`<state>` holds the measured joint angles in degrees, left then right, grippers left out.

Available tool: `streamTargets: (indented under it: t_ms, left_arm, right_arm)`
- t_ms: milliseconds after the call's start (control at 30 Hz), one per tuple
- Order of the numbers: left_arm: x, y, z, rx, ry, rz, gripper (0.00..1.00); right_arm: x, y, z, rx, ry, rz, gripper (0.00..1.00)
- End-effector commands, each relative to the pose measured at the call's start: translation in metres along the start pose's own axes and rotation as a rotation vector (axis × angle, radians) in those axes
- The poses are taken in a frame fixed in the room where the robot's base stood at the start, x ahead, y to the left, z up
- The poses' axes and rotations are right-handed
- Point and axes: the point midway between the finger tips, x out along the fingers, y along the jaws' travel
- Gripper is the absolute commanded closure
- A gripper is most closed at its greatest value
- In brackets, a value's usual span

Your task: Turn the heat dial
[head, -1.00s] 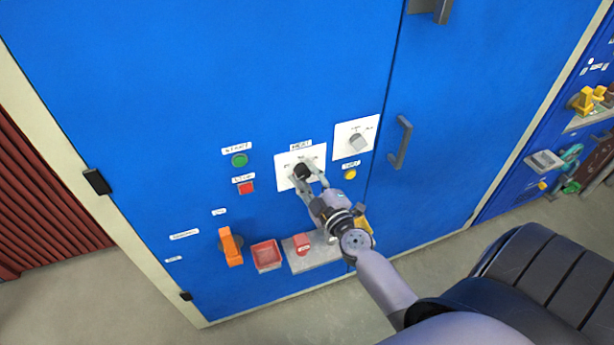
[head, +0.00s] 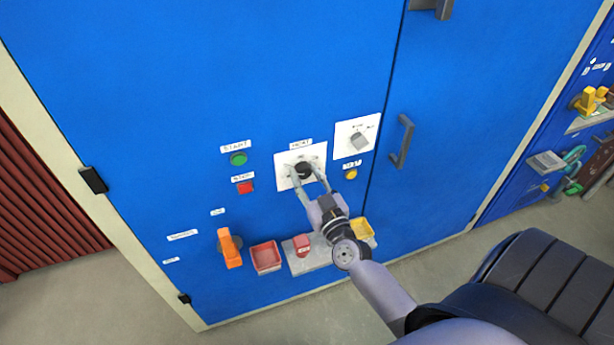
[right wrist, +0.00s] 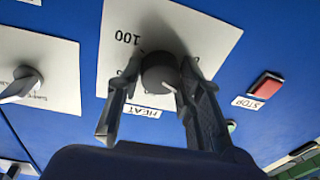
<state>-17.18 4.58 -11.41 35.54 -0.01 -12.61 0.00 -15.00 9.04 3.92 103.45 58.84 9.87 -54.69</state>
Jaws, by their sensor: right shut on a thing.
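The heat dial (head: 303,169) is a round dark knob on a white plate (head: 316,153) labelled HEAT, on the blue cabinet front. My right gripper (head: 305,173) is at the dial, its two fingers on either side of it. In the right wrist view the dial (right wrist: 160,73) sits between the fingertips (right wrist: 161,66), and the plate reads 100 upside down. The right finger looks close against the knob; a gap seems to show beside the left one. The dial's exact pointer setting is hard to read. My left gripper is not in view.
A grey selector knob (head: 359,141) is on another white plate at the upper right. A green START button (head: 238,158) and red STOP button (head: 245,187) are to the left. A door handle (head: 402,141) stands out.

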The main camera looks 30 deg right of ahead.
Motion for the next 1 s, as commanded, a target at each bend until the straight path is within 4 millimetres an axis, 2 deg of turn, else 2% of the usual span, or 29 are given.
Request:
streamTargets:
  t_ms: [1000]
  left_arm:
    - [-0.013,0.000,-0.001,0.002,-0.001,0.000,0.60]
  right_arm:
    - [0.000,-0.003,0.000,0.963,0.064,0.097,0.94]
